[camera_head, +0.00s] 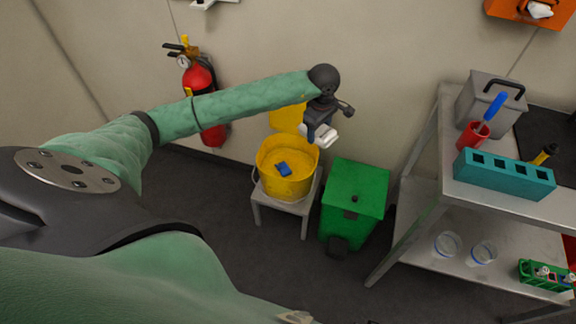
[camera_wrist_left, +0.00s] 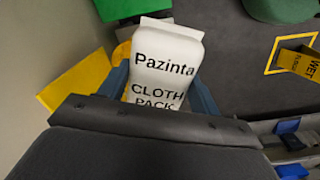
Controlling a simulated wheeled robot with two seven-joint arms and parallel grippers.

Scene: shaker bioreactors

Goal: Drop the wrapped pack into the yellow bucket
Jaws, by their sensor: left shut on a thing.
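The wrapped pack is a white packet with black lettering that reads "Pazinta CLOTH PACK" in the left wrist view (camera_wrist_left: 165,62). In the head view the pack (camera_head: 327,137) shows small below my left gripper (camera_head: 319,130). The gripper is shut on it, with a finger on either side. The yellow bucket (camera_head: 270,179) stands on a low grey stool, with a blue item lying inside. The pack appears up and to the right of the bucket's rim in the head view, held in the air. My right gripper is not in view.
A green bin (camera_head: 354,190) stands right of the bucket. A yellow panel (camera_head: 287,118) is behind the bucket. A red fire extinguisher (camera_head: 203,85) hangs on the wall. A metal bench (camera_head: 500,207) at right carries a teal rack (camera_head: 503,176) and a grey box (camera_head: 490,105).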

